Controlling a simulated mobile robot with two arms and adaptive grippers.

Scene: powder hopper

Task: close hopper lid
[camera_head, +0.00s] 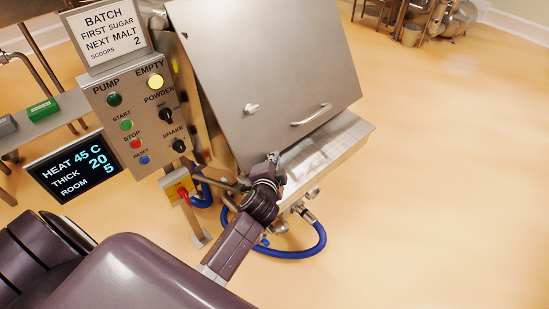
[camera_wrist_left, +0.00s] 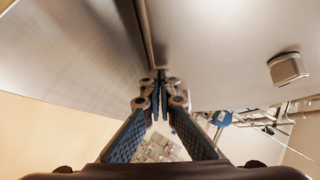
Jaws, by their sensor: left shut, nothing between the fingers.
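The hopper lid (camera_head: 275,65) is a large brushed-steel panel with a bar handle (camera_head: 312,115) and a small knob (camera_head: 251,108) near its lower edge. It slopes above the steel hopper body (camera_head: 335,142); I cannot tell how wide any gap between them is. My left gripper (camera_head: 274,160) is shut and empty at the lid's lower left corner; contact is unclear. In the left wrist view the gripper (camera_wrist_left: 160,82) has its fingertips together close to a steel edge, with steel surfaces on both sides and a metal knob (camera_wrist_left: 287,69) at right. My right gripper is not in view.
A control panel (camera_head: 140,112) with buttons stands left of the hopper, under a batch sign (camera_head: 107,32). A dark display (camera_head: 75,168) is lower left. A blue hose (camera_head: 322,240) loops under the hopper. The floor (camera_head: 440,170) at right is clear.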

